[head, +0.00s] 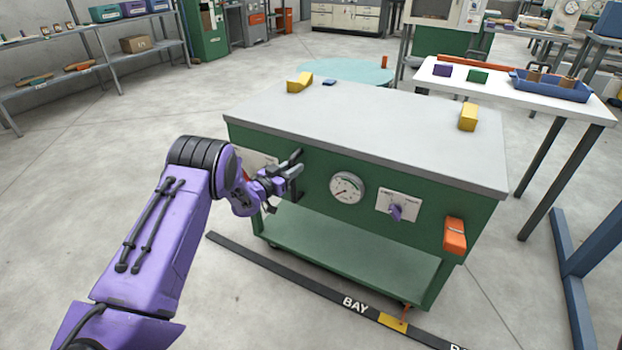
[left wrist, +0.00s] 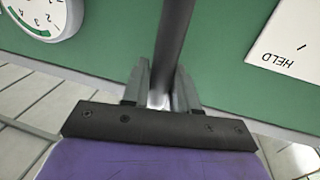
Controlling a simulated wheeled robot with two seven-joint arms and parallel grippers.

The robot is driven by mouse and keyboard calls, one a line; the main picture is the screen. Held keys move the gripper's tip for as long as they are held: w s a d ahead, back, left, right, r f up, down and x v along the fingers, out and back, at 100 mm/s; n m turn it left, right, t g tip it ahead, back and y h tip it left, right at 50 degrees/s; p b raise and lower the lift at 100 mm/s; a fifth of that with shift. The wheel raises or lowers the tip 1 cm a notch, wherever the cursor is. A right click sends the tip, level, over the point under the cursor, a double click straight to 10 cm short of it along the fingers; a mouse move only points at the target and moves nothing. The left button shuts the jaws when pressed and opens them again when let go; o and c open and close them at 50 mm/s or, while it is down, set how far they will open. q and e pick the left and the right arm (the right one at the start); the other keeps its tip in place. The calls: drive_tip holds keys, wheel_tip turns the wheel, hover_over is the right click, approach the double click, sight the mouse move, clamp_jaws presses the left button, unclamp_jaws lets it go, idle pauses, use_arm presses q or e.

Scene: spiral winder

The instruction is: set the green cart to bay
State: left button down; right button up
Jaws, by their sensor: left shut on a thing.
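The green cart (head: 320,225) has a grey top (head: 370,120) and a lower shelf (head: 340,248), and stands in the middle of the head view. My left gripper (head: 292,172) is at the left part of its front panel. It is shut on a dark bar handle (head: 296,156); the bar also shows between the fingers in the left wrist view (left wrist: 173,40). A black floor strip (head: 300,282) marked BAY runs along the cart's front, with a yellow patch (head: 393,322). A small orange pointer (head: 406,309) hangs at the cart's lower right, by that patch. My right gripper is out of view.
The front panel carries a round gauge (head: 347,187), a purple knob (head: 396,212) and an orange box (head: 455,236). Yellow blocks (head: 300,82) lie on the top. A white table (head: 500,85) stands close at the right. The floor at left is clear.

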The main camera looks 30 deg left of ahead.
use_arm(q)
drive_tip(key=shift+a, duration=1.55)
drive_tip(key=shift+r, duration=0.1)
drive_tip(key=c, duration=1)
unclamp_jaws()
drive_tip(key=shift+c, duration=0.2)
drive_tip(key=s+a, duration=0.1)
drive_tip(key=s, duration=0.9)
drive_tip(key=shift+s+a, duration=0.2)
drive_tip(key=shift+a, duration=0.15)
